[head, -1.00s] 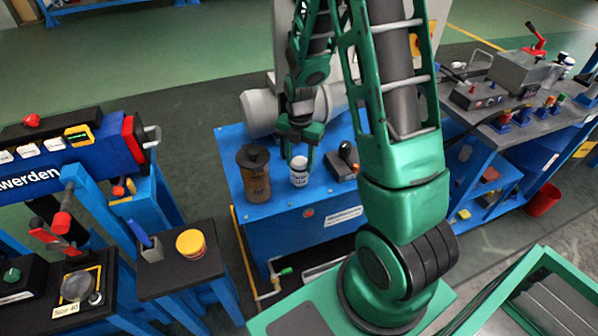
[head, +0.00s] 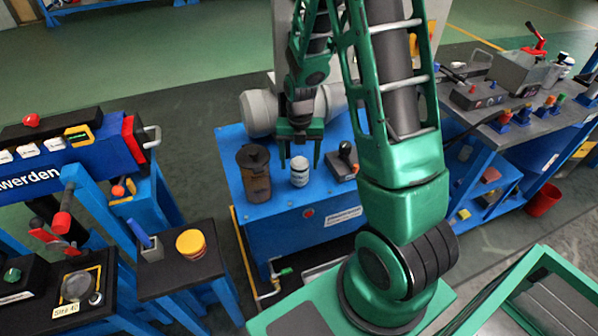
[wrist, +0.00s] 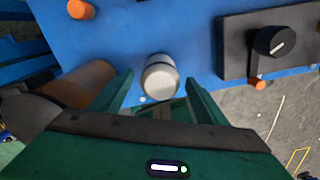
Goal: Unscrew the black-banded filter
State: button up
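The black-banded filter (head: 299,172) is a small white cylinder with a dark band near its top, standing upright on the blue bench. In the wrist view the filter (wrist: 160,77) shows its pale round top at the middle, just ahead of and between my fingertips. My gripper (head: 300,160) points down over the filter, fingers spread to either side. In the wrist view my gripper (wrist: 158,88) is open, with a gap between each finger and the filter. Nothing is held. Whether the fingertips reach down beside the filter is hard to tell.
A brown canister with a dark lid (head: 254,173) stands close to the left of the filter. A dark control box with a knob (head: 342,161) is close on the right. The blue bench top (head: 285,202) is clear in front.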

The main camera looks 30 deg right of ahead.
jog(key=shift+c, duration=0.8)
jog(key=m, duration=1)
jog(key=shift+m, duration=0.4)
jog(key=m, duration=0.9)
jog(key=shift+m, duration=0.4)
jog(key=m, duration=0.5)
